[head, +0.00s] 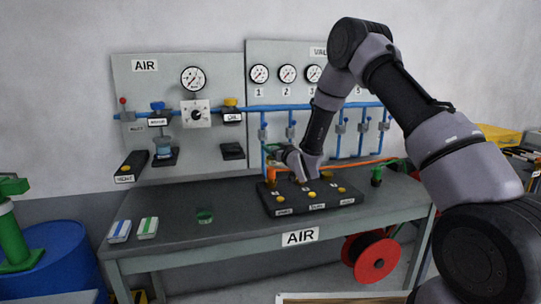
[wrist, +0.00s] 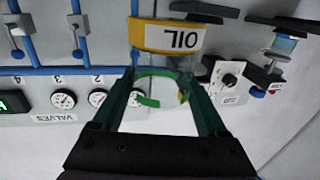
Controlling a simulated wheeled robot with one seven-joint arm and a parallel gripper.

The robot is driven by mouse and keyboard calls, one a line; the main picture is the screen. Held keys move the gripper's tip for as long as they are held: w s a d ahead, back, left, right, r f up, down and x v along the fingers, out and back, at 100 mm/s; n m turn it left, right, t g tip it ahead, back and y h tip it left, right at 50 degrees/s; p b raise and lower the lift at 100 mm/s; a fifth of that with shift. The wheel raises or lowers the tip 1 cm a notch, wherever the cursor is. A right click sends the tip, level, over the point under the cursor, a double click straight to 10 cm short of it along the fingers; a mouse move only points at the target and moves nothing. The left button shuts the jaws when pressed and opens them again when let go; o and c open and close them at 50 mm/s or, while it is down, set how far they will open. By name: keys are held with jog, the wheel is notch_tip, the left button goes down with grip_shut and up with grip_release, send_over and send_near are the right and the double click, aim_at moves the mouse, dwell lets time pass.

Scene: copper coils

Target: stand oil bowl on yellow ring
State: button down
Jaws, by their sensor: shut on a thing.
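My gripper (wrist: 162,78) is shut on the oil bowl (wrist: 168,60) in the wrist view, one dark green finger on each side. The bowl is clear, with a yellow-edged band lettered OIL, which reads upside down here. A green ring shape shows at its near end. In the head view my gripper (head: 280,152) is over the back left of the black block, in front of the wall panel. I cannot make out the bowl there. I cannot clearly identify a yellow ring; small round yellow spots (head: 312,195) show on the black block (head: 327,208).
Two labelled pads (head: 147,227) lie at the left. An orange hose (head: 350,163) and a green-topped fitting (head: 377,175) are at the right. Pipes and gauges line the wall.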

jog(key=s+d+f+m+t+h, duration=0.1)
jog(key=s+d+f+m+h, duration=0.15)
jog(key=d, duration=0.75)
jog(key=s+d+f+m+h, duration=0.1)
jog(key=s+d+f+h, duration=0.25)
jog(key=d, duration=0.55)
jog(key=s+d+f+m+t+h, duration=0.15)
jog(key=s+d, duration=0.25)
jog(key=d, duration=0.6)
jog(key=s+r, duration=0.1)
jog(key=s, duration=0.5)
jog(key=shift+r+h, duration=0.3)
jog(key=shift+h, duration=0.05)
jog(key=shift+g, duration=0.25)
